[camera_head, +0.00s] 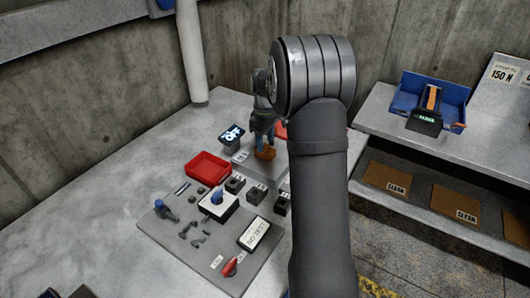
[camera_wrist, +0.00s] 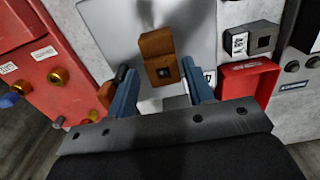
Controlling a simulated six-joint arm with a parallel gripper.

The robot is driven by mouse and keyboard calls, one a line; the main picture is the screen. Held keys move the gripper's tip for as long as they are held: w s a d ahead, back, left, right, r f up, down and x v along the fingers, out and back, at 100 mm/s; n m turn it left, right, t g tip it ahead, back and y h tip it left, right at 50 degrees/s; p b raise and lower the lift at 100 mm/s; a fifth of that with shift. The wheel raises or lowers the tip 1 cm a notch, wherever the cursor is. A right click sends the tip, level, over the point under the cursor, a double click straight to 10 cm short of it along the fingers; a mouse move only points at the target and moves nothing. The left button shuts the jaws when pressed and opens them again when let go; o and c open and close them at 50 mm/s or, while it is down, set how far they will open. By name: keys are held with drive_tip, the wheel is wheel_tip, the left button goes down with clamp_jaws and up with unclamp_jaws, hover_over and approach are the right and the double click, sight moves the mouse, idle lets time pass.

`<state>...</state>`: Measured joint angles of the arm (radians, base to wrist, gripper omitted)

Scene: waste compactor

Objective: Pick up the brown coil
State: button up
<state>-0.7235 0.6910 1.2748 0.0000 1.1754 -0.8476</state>
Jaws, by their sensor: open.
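The brown coil (camera_wrist: 157,57), a small block with a dark square hole in its face, stands on a grey plate in the wrist view. In the head view the coil (camera_head: 265,154) shows just below my gripper (camera_head: 263,138). My gripper (camera_wrist: 164,88) is open, with its blue fingers on either side in the wrist view. The coil lies beyond and between the fingertips, and the fingers do not appear to touch it. A second orange-brown piece (camera_wrist: 106,94) is partly hidden behind the left finger.
In the head view a red tray (camera_head: 208,166) and a grey board (camera_head: 205,250) with several small parts lie in front. A black OFF display (camera_head: 231,136) stands beside my gripper. A blue bin (camera_head: 450,95) sits on the right bench. The table's left side is clear.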

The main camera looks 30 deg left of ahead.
sight(265, 147)
drive_tip(key=shift+f, duration=1.9)
drive_tip(key=c, duration=0.8)
drive_tip(key=shift+c, duration=0.2)
drive_tip(key=shift+r, duration=0.15)
